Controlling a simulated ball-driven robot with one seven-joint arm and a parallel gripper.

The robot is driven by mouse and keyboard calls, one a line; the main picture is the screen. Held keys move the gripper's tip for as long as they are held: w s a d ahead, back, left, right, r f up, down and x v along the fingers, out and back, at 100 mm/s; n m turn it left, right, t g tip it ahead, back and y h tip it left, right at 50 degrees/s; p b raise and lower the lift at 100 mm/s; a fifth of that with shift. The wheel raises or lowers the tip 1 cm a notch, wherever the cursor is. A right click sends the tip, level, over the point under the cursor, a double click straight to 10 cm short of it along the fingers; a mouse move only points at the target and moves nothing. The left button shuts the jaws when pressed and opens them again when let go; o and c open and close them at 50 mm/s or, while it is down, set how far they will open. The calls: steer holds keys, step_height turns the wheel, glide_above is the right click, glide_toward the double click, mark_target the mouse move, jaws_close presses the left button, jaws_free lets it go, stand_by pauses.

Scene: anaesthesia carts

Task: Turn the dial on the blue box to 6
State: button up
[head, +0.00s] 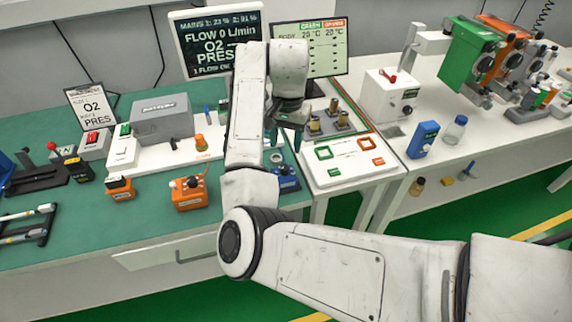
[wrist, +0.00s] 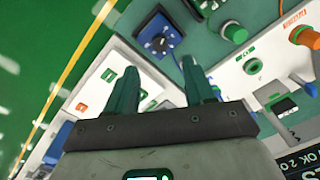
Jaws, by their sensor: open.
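The blue box (head: 288,184) sits on the green mat near the right end of the left counter, partly hidden behind my arm in the head view. In the wrist view the blue box (wrist: 173,38) is near the top centre, with a dark dial (wrist: 157,43) on its face. The dial's numbers and setting are too small to read. My gripper (wrist: 160,67) is open, with its two green fingers apart and nothing seen between them. The box appears beyond the fingertips, apart from them.
An orange box (head: 190,195) with knobs stands left of the blue box on the mat. A white panel (head: 345,165) with green and orange squares lies to the right. Another blue device (head: 423,140) stands on the right counter.

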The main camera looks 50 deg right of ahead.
mark_target(285, 167)
step_height(285, 167, down, 7)
steer(key=shift+r+b, duration=0.15)
steer(key=shift+b, duration=1.05)
steer(key=shift+w+f+p, duration=0.1)
steer(key=shift+f+p, duration=0.2)
steer(key=shift+f, duration=0.8)
jaws_close()
